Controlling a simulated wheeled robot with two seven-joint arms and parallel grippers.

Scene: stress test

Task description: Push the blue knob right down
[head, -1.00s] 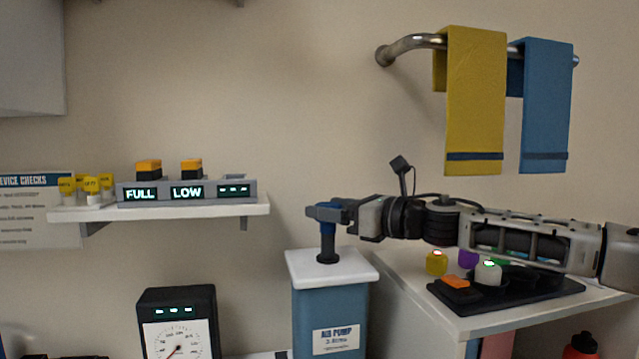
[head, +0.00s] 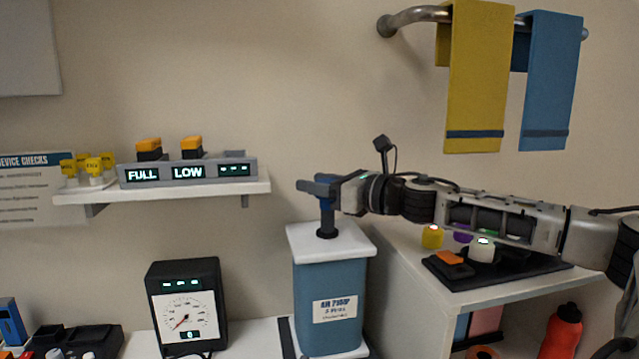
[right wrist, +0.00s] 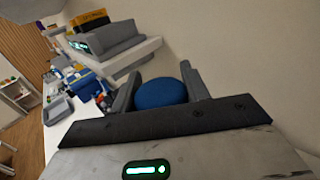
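The blue knob (head: 326,199) sits on top of a black rod (head: 327,222) that stands up from the white lid of the air pump (head: 330,285). A length of rod shows between knob and lid. My right gripper (head: 318,186) is at the knob, with its arm coming in from the right. In the right wrist view the round blue knob (right wrist: 160,93) lies between the two grey fingers (right wrist: 158,88), which appear to touch it on both sides. My left gripper is not in view.
A wall shelf (head: 160,192) with lit FULL and LOW displays is left of the pump. A dial gauge (head: 185,305) stands lower left. A side cabinet (head: 400,275) with a black tray (head: 520,270) is under my right arm. Yellow (head: 478,80) and blue (head: 550,85) towels hang above.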

